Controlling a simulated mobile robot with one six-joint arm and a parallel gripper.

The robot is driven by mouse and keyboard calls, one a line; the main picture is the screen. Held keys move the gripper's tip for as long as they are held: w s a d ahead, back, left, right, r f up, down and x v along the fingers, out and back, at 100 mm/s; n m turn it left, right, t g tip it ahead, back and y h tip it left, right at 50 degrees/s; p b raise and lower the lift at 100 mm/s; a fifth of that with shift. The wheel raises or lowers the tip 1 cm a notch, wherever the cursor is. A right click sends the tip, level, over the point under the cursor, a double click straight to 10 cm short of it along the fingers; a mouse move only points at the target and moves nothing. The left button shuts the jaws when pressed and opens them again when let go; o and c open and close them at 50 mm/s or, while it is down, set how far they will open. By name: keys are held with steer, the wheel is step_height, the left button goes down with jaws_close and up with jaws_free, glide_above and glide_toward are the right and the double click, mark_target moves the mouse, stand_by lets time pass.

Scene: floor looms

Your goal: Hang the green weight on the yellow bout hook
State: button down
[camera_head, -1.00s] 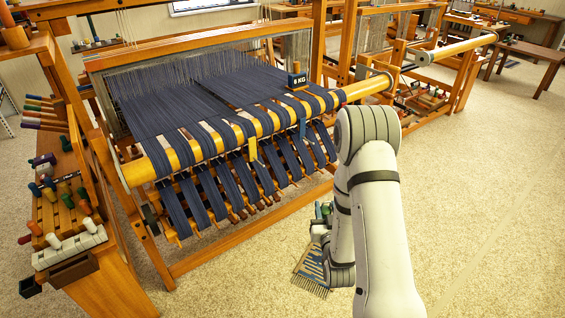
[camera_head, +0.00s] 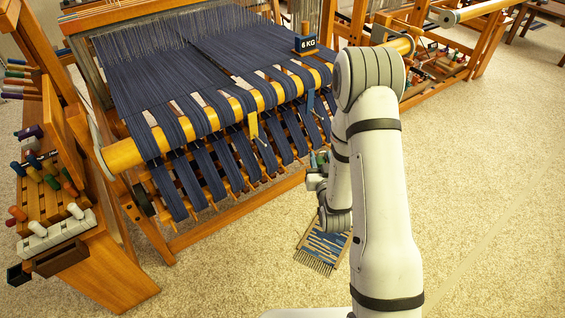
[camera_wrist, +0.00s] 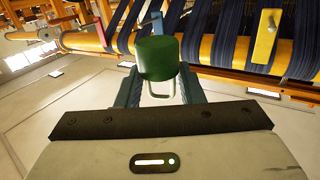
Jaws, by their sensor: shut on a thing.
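The green weight (camera_wrist: 158,58) is a short dark green cylinder in the middle of the wrist view, with a pale wire loop below it in the picture. My gripper (camera_wrist: 160,88) is shut on it. In the head view my gripper (camera_head: 317,178) is partly hidden by my arm, and a small bit of the green weight (camera_head: 321,158) shows above it. The yellow bout hook (camera_head: 253,126) is a yellow plate on the loom's front beam, left of my gripper and apart from it. It also shows at the upper right of the wrist view (camera_wrist: 266,36), with a grey peg.
A blue hook plate (camera_head: 311,102) hangs on the same beam, right of the yellow one. A navy 6 KG block (camera_head: 306,43) stands on the loom. Navy warp bands hang below the beam. A comb-edged blue piece (camera_head: 325,246) lies on the floor. Open floor lies right.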

steer(key=w+a+f+n+g+y+b, duration=0.1)
steer(key=a+n+g+y+b, duration=0.1)
steer(key=a+y+b, duration=0.3)
steer(key=a+f+n+g+b, duration=0.1)
steer(key=a+n+b, duration=0.2)
steer(key=a, duration=0.4)
steer(key=shift+w+a+p, duration=0.55)
steer(key=shift+w+a, duration=0.3)
steer(key=shift+w, duration=0.35)
steer(key=shift+w+a+p, duration=0.55)
steer(key=shift+w+a, duration=0.3)
steer(key=shift+w, duration=0.35)
steer(key=shift+w+a+p, duration=0.55)
steer(key=shift+w+a, duration=0.3)
steer(key=shift+w, duration=0.35)
steer(key=shift+w+f+b, duration=0.15)
steer(key=shift+f+b, duration=0.2)
steer(key=shift+b, duration=0.15)
steer(key=shift+w+a+f+b, duration=0.25)
steer(key=shift+w+a+b, duration=0.1)
steer(key=shift+b, duration=0.45)
steer(key=c, duration=0.9)
jaws_free()
